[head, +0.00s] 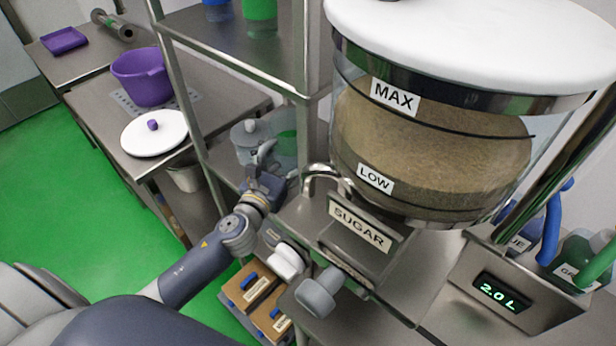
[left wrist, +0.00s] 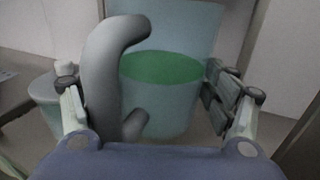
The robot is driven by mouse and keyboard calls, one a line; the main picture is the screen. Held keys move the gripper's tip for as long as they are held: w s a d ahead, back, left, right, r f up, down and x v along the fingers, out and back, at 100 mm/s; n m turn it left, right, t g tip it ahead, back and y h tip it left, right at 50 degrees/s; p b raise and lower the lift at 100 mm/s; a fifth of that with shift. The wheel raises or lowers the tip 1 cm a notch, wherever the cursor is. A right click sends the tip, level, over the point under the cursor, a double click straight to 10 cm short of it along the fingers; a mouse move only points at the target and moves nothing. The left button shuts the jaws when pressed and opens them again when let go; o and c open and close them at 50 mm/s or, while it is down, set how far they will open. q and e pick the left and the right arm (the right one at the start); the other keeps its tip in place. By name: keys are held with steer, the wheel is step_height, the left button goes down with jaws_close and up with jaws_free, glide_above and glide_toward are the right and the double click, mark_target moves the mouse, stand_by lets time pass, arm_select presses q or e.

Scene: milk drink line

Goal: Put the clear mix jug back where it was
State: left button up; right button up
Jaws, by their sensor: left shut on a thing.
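The clear mix jug (head: 286,150) is on or just above the lower shelf, behind the sugar dispenser's left side. In the left wrist view its see-through body (left wrist: 165,120) fills the middle, with a green patch showing in or through it. Its thick grey handle (left wrist: 105,80) stands between my fingers. My left gripper (head: 266,180) is shut on the jug at the handle; it also shows in the left wrist view (left wrist: 150,95). The jug looks upright. I cannot tell whether its base touches the shelf. My right gripper is not in view.
A lidded clear container (head: 243,138) stands close left of the jug. The sugar dispenser (head: 430,140) looms at right. Metal shelf posts (head: 180,95) stand nearby. A purple bucket (head: 143,78) and white lid (head: 154,133) are on the left table.

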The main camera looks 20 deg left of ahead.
mark_target(285, 173)
arm_select(q)
steer(key=shift+w+d+f+b, duration=0.1)
steer(key=shift+w+f+b, duration=0.15)
steer(key=shift+f, duration=0.3)
steer(key=shift+w+d+f+b, duration=0.1)
steer(key=shift+w+f+b, duration=0.15)
steer(key=shift+f, duration=0.25)
steer(key=f, duration=0.1)
steer(key=b, duration=0.1)
steer(key=s+f, duration=0.1)
steer(key=shift+a+f, duration=0.25)
steer(key=shift+f, duration=0.05)
steer(key=shift+f+b, duration=0.45)
steer(key=shift+f, duration=0.15)
step_height(285, 173, down, 4)
steer(key=shift+r+b, duration=0.15)
steer(key=shift+b, duration=0.95)
steer(key=shift+w, duration=0.1)
steer(key=o, duration=1.3)
steer(key=shift+f, duration=0.2)
steer(key=shift+c, duration=0.2)
steer(key=shift+o, duration=0.6)
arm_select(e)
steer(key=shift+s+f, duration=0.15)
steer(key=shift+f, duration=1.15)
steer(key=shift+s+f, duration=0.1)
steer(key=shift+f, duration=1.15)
